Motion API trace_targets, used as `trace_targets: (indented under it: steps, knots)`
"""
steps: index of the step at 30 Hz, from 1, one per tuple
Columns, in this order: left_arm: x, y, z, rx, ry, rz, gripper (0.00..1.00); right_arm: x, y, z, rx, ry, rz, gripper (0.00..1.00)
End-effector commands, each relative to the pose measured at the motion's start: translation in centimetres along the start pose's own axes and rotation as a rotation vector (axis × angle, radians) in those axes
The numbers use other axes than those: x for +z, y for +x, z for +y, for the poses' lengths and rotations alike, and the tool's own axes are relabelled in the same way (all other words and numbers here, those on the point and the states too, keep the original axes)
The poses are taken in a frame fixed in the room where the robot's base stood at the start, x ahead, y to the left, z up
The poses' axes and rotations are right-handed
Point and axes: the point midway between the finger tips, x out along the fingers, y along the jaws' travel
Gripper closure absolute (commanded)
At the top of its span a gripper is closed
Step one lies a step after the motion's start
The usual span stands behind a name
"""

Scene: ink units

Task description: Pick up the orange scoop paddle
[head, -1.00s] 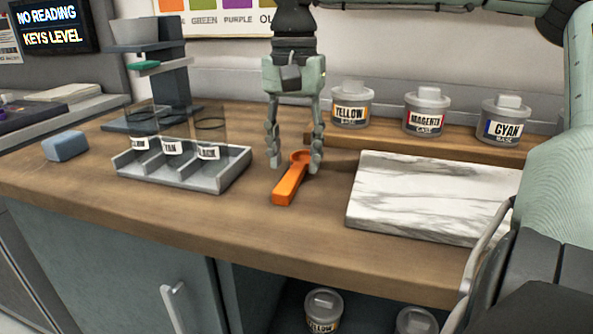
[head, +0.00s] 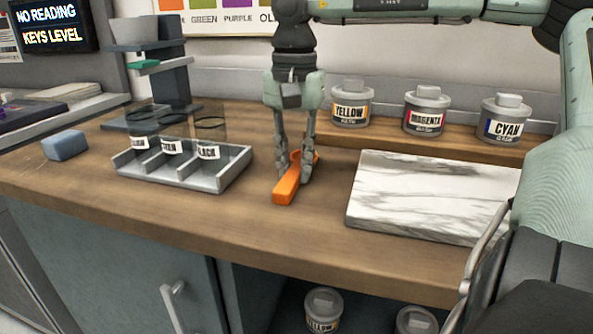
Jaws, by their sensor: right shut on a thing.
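The orange scoop paddle (head: 286,188) lies on the wooden counter, between the grey tray and the marble slab. Its handle points toward the front and its round scoop end is at the back, partly hidden by the fingers. My right gripper (head: 294,172) points down over the paddle, with one finger on each side of it. The fingers are shut on the paddle near its scoop end. The paddle still appears to rest on the counter. My left gripper is out of view.
A grey tray (head: 188,178) with labelled clear cups stands to the left, and a blue block (head: 65,146) farther left. A marble slab (head: 428,199) lies to the right. Yellow (head: 351,105), magenta (head: 427,112) and cyan (head: 504,119) jars stand on a ledge behind.

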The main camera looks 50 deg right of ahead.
Motion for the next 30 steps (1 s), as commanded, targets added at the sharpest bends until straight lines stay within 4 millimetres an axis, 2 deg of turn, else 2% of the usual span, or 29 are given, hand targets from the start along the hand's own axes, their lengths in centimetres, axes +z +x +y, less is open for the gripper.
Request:
trace_targets:
  steps: [5, 8, 18, 21, 25, 30]
  knots:
    - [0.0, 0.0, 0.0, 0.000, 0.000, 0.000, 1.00, 0.0, -0.2, 0.0, -0.001, 0.000, 0.001, 1.00]
    - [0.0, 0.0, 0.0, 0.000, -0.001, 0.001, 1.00, -0.1, -1.2, -0.1, -0.003, 0.001, 0.004, 1.00]
    - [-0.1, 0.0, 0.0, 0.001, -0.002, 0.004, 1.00, 0.0, -7.8, -0.1, -0.003, 0.000, 0.003, 1.00]
    - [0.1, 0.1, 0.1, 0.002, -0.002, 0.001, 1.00, 0.0, -9.1, -0.1, -0.001, 0.000, 0.002, 1.00]
    - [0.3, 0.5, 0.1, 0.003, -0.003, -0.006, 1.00, 0.0, -9.9, 0.0, 0.001, -0.001, 0.000, 1.00]
    - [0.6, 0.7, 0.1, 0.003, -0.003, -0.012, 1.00, 0.0, -10.1, 0.0, 0.001, -0.002, 0.000, 1.00]
